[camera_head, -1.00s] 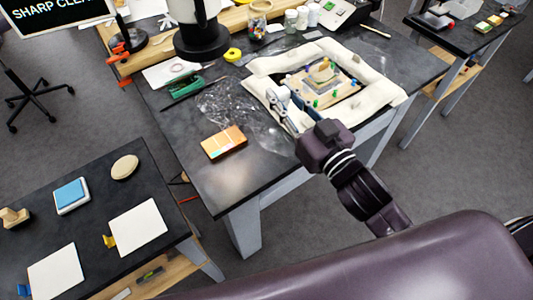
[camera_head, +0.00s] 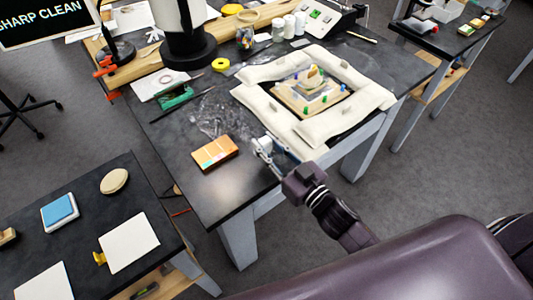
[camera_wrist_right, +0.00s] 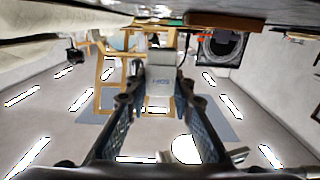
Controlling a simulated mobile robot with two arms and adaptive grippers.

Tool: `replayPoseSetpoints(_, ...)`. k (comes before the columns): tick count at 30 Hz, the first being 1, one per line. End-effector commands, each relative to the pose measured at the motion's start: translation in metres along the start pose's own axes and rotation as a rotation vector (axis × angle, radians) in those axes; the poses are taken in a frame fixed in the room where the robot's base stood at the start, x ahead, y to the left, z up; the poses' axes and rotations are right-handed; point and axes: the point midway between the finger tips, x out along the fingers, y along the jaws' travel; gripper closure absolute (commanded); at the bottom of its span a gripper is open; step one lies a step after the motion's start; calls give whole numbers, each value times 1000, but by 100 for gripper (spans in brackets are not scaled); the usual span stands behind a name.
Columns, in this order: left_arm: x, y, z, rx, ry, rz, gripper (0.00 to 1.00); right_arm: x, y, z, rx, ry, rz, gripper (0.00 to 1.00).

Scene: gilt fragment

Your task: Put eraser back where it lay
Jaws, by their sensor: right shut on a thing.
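My right gripper (camera_head: 272,149) is shut on a small pale block with blue lettering, which I take to be the eraser (camera_wrist_right: 160,74). In the right wrist view the block sits between the two fingertips. In the head view the fingers are over the front edge of the dark table (camera_head: 225,190), to the right of an orange-and-brown box (camera_head: 215,152) and just in front of the sandbags. Most of the eraser is hard to make out there. My left gripper is not in view.
Cream sandbags (camera_head: 345,121) frame a stepped fragment (camera_head: 312,88) with coloured pins. A green tool (camera_head: 174,96), yellow tape roll (camera_head: 220,65) and jars (camera_head: 245,38) stand farther back. A side table (camera_head: 85,215) holds a blue pad (camera_head: 59,211). Bare tabletop lies around the box.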

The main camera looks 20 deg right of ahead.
Motion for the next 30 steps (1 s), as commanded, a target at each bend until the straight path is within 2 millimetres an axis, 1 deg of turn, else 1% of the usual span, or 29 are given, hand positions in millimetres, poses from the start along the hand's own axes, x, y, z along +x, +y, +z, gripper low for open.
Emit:
replayPoseSetpoints(2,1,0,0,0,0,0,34,0,0,8,1,-1,0,100)
replayPoseSetpoints(6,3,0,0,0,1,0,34,0,1,29,2,-2,2,100)
replayPoseSetpoints(9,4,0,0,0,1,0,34,0,0,38,2,0,1,100)
replayPoseSetpoints(17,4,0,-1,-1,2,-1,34,0,0,39,-1,1,-1,100)
replayPoseSetpoints(21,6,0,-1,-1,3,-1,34,0,0,43,-1,0,0,100)
replayPoseSetpoints(22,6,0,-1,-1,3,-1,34,0,0,43,-1,0,0,77)
replayPoseSetpoints(26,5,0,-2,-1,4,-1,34,0,0,42,-1,0,0,63)
replayPoseSetpoints(27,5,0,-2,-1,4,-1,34,0,0,42,-1,0,0,61)
replayPoseSetpoints(30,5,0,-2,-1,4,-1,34,0,0,42,-1,0,0,61)
